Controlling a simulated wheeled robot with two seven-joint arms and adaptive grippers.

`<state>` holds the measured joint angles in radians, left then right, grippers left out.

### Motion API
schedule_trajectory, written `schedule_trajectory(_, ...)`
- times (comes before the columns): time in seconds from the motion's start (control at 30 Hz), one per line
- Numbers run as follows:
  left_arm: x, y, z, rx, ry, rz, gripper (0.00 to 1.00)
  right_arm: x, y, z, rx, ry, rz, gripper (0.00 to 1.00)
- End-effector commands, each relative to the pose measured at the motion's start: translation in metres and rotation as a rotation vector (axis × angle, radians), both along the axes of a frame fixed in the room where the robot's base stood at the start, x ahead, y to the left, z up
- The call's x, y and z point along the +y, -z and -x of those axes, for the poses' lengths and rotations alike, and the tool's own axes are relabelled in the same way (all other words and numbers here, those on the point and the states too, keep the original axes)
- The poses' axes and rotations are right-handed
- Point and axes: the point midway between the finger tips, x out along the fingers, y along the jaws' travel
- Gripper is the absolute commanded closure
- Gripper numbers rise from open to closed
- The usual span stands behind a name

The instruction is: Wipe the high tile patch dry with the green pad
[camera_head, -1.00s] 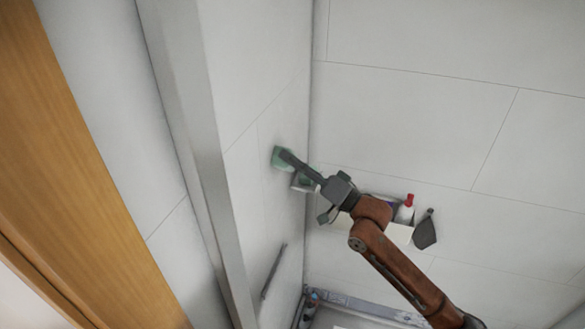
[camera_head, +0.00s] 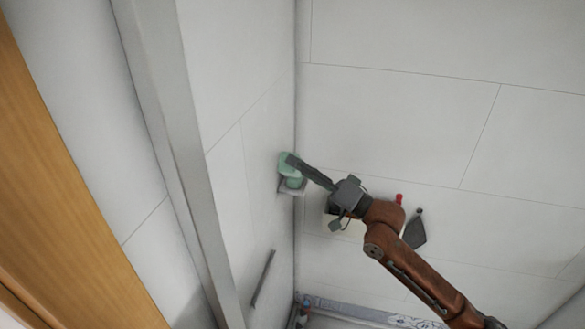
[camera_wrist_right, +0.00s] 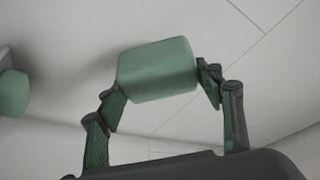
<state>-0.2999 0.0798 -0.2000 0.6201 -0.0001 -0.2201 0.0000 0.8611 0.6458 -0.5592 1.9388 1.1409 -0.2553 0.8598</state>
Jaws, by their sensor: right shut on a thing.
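The green pad (camera_head: 286,160) is at the left wall, close to the corner. My right gripper (camera_head: 294,162) is shut on it. In the right wrist view the pad (camera_wrist_right: 157,72) is clamped between the two fingers, its broad face toward the pale tile wall (camera_wrist_right: 235,50). I cannot tell whether it touches the tiles. No wet patch stands out on the left tile wall (camera_head: 225,110). My left gripper is not in view.
A small grey shelf (camera_head: 291,190) with a green thing on it sits just below the pad in the corner. A grey bar (camera_head: 262,280) is on the left wall lower down. A red-topped thing (camera_head: 398,198) and a dark grey paddle-shaped thing (camera_head: 415,230) are by the back wall.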

Motion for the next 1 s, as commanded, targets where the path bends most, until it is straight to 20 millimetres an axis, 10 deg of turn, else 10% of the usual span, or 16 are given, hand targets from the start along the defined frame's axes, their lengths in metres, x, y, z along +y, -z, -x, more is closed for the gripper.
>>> schedule_trajectory(1.0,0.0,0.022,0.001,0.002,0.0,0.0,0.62,-0.031,-0.002,0.006,-0.001,0.0,-0.001,0.59)
